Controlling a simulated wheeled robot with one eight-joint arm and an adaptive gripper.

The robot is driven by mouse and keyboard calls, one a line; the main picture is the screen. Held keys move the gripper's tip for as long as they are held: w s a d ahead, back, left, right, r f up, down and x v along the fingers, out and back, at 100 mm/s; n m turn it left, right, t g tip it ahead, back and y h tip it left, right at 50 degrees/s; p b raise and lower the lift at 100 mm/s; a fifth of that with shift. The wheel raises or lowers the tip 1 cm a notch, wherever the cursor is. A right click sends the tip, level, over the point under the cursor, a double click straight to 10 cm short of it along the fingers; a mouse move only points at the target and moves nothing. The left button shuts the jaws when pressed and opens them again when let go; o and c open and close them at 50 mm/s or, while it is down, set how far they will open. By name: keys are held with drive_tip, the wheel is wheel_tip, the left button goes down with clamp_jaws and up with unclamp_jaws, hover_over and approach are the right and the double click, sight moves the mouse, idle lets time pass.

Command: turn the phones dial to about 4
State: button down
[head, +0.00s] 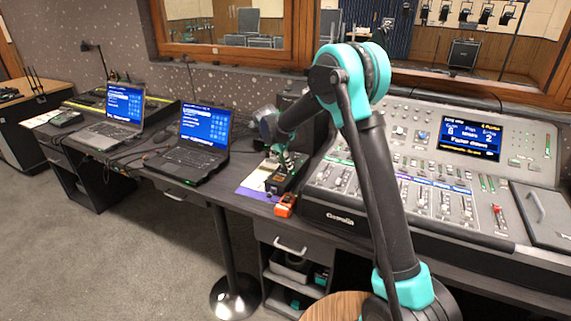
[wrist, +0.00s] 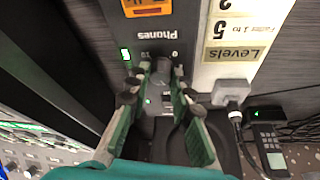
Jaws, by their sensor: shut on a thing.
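The phones dial (wrist: 161,70) is a small grey knob on a dark box (wrist: 190,25) marked "Phones", which appears upside down in the wrist view. The marks 0 and 10 show beside the knob; its pointer is hidden, so I cannot read its setting. My gripper (wrist: 160,80) is shut on the dial, with one fingertip on each side. In the head view my gripper (head: 286,160) reaches down onto the box (head: 288,180) on the desk, and the dial is hidden there.
A sheet marked "Levels" (wrist: 240,50) lies beside the box. A grey plug (wrist: 231,92) with a cable is close to my right finger. In the head view, the lighting console (head: 340,215) is to the right, a laptop (head: 190,160) to the left, and an orange device (head: 286,204) in front.

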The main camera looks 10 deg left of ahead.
drive_tip(key=c, duration=1.3)
unclamp_jaws()
drive_tip(key=v, duration=1.2)
